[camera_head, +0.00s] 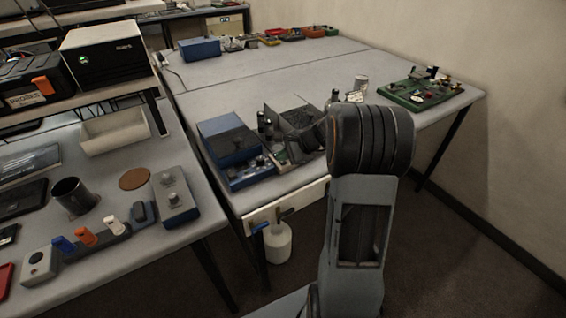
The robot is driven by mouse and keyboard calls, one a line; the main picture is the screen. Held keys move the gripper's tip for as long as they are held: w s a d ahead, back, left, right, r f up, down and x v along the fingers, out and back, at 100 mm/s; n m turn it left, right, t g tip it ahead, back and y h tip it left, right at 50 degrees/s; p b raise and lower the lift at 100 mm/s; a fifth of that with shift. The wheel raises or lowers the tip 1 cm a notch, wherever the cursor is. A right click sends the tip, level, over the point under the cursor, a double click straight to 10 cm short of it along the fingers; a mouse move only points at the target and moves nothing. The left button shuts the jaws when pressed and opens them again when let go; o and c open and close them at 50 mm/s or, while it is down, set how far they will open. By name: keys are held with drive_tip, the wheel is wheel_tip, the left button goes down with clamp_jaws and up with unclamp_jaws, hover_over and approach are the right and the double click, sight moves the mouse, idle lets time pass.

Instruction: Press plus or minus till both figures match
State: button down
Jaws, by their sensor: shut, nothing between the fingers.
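My gripper (288,152) is shut and empty at the end of my arm, over the front part of the right-hand bench. It is small and dark here, and my own wrist partly covers the devices behind it. A blue box-shaped device (226,138) with small knobs on its lower front part stands just left of my gripper. A dark upright panel (291,117) stands behind my gripper. I cannot make out any plus or minus button, or any figures. I cannot tell whether my gripper touches anything.
A green board (421,97) with fittings lies at the right of the bench. The left bench holds a white tray (115,132), a black cup (74,194), a grey box with knobs (174,197) and a row of coloured switches. A white bottle (277,243) hangs below the bench edge.

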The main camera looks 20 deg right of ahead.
sight(283, 163)
drive_tip(key=shift+f, duration=0.3)
drive_tip(key=shift+r, duration=0.15)
idle(0.4)
drive_tip(key=shift+r+p, duration=0.4)
drive_tip(key=shift+r, duration=0.3)
drive_tip(key=shift+r+p, duration=1.95)
drive_tip(key=shift+r, duration=0.6)
idle(0.7)
wheel_tip(283, 163, up, 4)
drive_tip(key=shift+f+b, duration=0.2)
drive_tip(key=shift+b, duration=0.2)
